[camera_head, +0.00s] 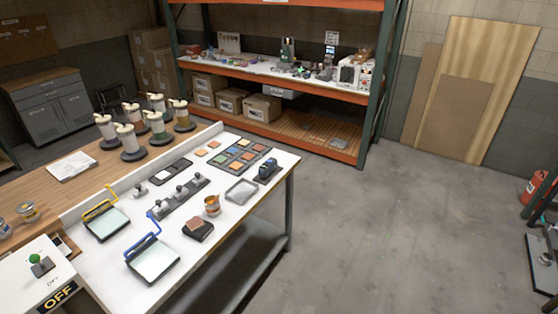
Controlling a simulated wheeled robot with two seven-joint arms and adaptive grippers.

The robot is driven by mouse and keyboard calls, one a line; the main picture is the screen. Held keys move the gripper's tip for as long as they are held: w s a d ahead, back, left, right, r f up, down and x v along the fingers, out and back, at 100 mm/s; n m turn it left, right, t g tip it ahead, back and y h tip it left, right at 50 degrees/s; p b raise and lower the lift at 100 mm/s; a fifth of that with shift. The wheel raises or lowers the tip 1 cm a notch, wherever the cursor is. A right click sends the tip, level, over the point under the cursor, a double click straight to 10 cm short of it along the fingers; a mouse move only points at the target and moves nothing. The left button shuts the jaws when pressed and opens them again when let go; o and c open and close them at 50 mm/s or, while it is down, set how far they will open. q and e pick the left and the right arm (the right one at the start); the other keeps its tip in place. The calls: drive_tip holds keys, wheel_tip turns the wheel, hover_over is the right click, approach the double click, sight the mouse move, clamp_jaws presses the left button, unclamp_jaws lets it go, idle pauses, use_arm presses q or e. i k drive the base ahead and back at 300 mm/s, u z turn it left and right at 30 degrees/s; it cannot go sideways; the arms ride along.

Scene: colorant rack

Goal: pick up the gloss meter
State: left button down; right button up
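A small dark device with a blue top (267,170) sits near the far right corner of the white worktable (225,200). It looks like the gloss meter, but it is too small to be sure. It stands beside a tray of coloured sample tiles (239,155) and behind a shallow grey tray (241,190). Neither of my grippers is in view.
Open floor (400,230) lies to the right. An orange shelf rack (275,134) stands behind.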

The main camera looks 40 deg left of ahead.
sight(266, 169)
drive_tip(key=u, duration=0.35)
drive_tip(key=i, duration=0.9)
drive_tip(key=u, duration=1.45)
drive_tip(key=i, duration=0.6)
drive_tip(key=u, duration=0.65)
